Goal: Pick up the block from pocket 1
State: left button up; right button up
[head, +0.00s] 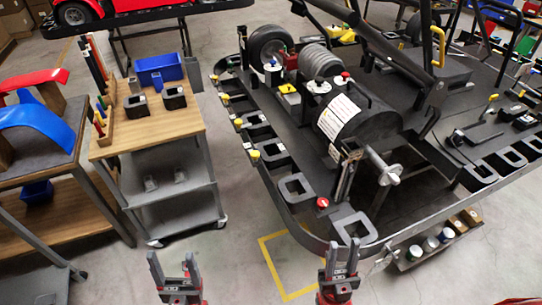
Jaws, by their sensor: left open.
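Black square frames that look like pockets line the kart stand's left edge, such as one pocket (297,187) and another near the front corner (355,228). I cannot read any pocket number, and I cannot pick out which one is pocket 1 or a block in it. Two small black holders (137,105) (174,98) sit on the wooden cart top. My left gripper (172,266) is open and empty over the floor, in front of the wooden cart. My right gripper (341,256) has its fingers apart with nothing between them, just in front of the stand's front corner.
The wooden-topped cart (165,126) carries a blue bin (158,69) and a rack of tools. Another table at left holds curved blue (42,120) and red panels. The kart stand (283,212) fills the right side. Open floor lies between cart and stand.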

aim_at(273, 147)
jog(key=j+z, duration=0.15)
jog(key=z, duration=0.65)
jog(key=j+z, duration=0.45)
jog(key=j, duration=0.25)
jog(key=j+z, duration=0.4)
jog(key=j, duration=0.3)
